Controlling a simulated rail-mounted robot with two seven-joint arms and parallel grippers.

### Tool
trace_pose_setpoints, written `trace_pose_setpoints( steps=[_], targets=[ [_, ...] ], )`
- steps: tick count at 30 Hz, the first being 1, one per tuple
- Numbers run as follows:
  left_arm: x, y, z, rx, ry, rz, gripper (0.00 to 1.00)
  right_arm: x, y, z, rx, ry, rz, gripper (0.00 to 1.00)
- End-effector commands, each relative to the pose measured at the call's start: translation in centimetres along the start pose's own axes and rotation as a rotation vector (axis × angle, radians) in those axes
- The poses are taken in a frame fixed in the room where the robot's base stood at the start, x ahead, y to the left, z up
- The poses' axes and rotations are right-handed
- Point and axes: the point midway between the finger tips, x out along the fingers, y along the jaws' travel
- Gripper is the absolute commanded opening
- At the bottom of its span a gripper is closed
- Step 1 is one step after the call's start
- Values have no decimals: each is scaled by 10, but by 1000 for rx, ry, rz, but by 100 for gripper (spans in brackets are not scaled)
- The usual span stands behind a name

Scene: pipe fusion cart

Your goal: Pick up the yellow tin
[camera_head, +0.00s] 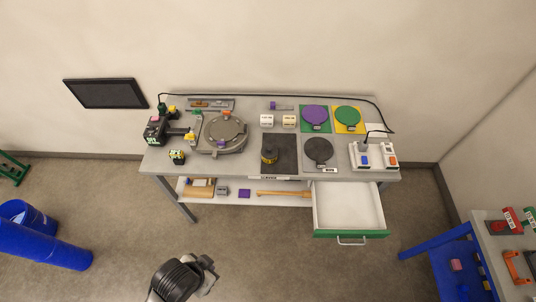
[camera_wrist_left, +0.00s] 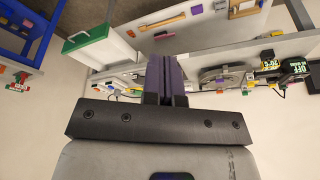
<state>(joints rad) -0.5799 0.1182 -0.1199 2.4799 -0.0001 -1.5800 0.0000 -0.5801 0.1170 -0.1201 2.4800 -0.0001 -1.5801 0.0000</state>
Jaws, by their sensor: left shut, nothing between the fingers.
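In the head view my left arm (camera_head: 180,281) is at the bottom, well in front of the bench and apart from the tin. My right gripper is not in view.
An open drawer (camera_head: 348,206) with a green front juts out at the bench's right. A round grey machine (camera_head: 222,134) stands left of the tin, a dark disc (camera_head: 319,151) lies right. A blue cart (camera_head: 455,267) is at lower right.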

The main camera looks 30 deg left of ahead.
Motion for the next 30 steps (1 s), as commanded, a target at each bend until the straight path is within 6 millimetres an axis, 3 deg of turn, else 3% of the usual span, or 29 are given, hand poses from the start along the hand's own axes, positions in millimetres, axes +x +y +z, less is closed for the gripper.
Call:
trace_pose_setpoints(
  steps=[2, 30],
  targets=[
    [0, -1, 0, 3, 0, -3, 8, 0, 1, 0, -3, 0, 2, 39],
    [0, 2, 0, -5, 1, 4, 98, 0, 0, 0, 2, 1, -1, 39]
  ],
)
